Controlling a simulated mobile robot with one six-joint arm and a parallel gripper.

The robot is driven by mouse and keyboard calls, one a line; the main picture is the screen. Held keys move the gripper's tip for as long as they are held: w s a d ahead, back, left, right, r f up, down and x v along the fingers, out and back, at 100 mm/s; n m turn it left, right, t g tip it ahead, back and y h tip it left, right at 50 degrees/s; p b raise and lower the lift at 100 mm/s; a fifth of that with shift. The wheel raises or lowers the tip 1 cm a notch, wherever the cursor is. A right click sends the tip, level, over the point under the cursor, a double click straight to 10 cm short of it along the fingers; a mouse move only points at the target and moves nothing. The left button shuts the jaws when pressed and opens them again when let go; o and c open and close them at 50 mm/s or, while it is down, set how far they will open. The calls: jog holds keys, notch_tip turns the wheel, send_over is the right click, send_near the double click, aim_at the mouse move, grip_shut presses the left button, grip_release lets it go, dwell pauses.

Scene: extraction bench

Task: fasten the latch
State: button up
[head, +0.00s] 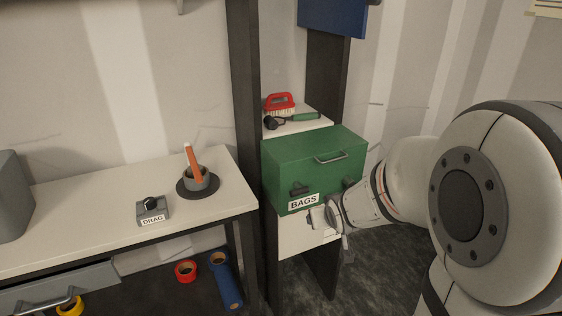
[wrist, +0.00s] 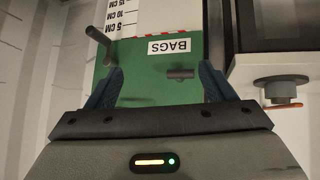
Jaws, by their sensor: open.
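The left one (head: 299,188) sits above the label; in the upside-down wrist view this T-shaped fitting (wrist: 180,74) lies crosswise. The right one (head: 348,182) is partly hidden by my arm; in the wrist view it is a dark lever (wrist: 98,36) sticking out. I cannot tell whether either is fastened. My gripper (wrist: 160,76) is open and empty, facing the green front, with the T-shaped fitting between its fingers in view.
A red brush (head: 280,103) and a green-handled tool (head: 300,117) lie on a shelf behind the box. A ruler scale (wrist: 114,17) shows below the box.

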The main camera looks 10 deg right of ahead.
aim_at(301, 191)
jog(key=w+a+f+t+y+p, duration=0.1)
jog(key=w+t+y, duration=0.1)
jog(key=w, duration=0.4)
jog(key=w+a+f+n+t+y+p, duration=0.1)
jog(key=w+f+t+y, duration=0.1)
jog(key=w, duration=0.4)
jog(key=w+a+f+n+t+y, duration=0.1)
jog(key=w+a+f+t+y, duration=0.1)
jog(key=w+t, duration=0.2)
jog(key=shift+p+x, duration=0.4)
jog(key=shift+x, duration=0.5)
jog(key=shift+d+f, duration=0.1)
jog(key=shift+d, duration=0.05)
jog(key=c, duration=0.9)
jog(key=shift+d, duration=0.2)
jog(key=shift+c, duration=0.4)
jog(key=shift+a, duration=0.15)
